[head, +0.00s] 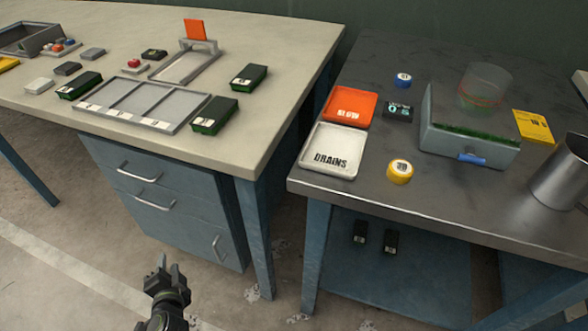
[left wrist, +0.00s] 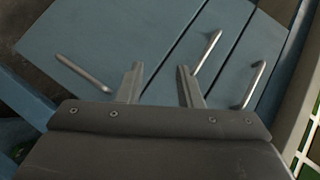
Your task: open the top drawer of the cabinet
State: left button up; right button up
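The blue-grey cabinet (head: 190,222) stands under the left bench. Its top drawer (head: 112,157) looks shut and has a silver bar handle (head: 139,177). Below are a second drawer with a handle (head: 154,205) and a door with an upright handle (head: 217,246). My left gripper (head: 168,267) is low in front of the cabinet, apart from the handles in the head view. In the left wrist view its fingers (left wrist: 158,84) are spread and empty, facing the cabinet front (left wrist: 165,30). The top drawer's handle (left wrist: 254,85) shows there to the right of the fingers. My right gripper is not in view.
The left bench top (head: 250,130) overhangs the cabinet and carries a divided tray (head: 140,103) and green-sided boxes. Its leg (head: 256,235) stands right of the cabinet. A dark bench (head: 440,200) with trays stands at right. Floor before the cabinet is clear.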

pick_arm(q)
notch_tip(320, 180, up, 6)
jog(key=w+m+t+y+b, duration=0.1)
jog(key=w+t+b, duration=0.1)
jog(key=t+b, duration=0.1)
jog(key=m+t+y+b, duration=0.1)
jog(key=t+y+b, duration=0.1)
send_near(135, 175)
jog(key=shift+f+p+x, duration=0.15)
jog(key=shift+p+x, duration=0.15)
jog(key=shift+x, duration=2.2)
jog(key=shift+f+p+x, duration=0.15)
jog(key=shift+p+x, duration=0.15)
jog(key=shift+x, duration=2.25)
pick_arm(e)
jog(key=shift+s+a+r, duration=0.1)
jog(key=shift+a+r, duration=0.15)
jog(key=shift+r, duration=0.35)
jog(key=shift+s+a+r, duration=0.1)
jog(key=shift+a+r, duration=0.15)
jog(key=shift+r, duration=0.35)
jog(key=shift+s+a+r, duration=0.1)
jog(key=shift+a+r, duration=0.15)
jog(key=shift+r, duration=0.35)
pick_arm(q)
jog(key=shift+c, duration=0.4)
grip_shut()
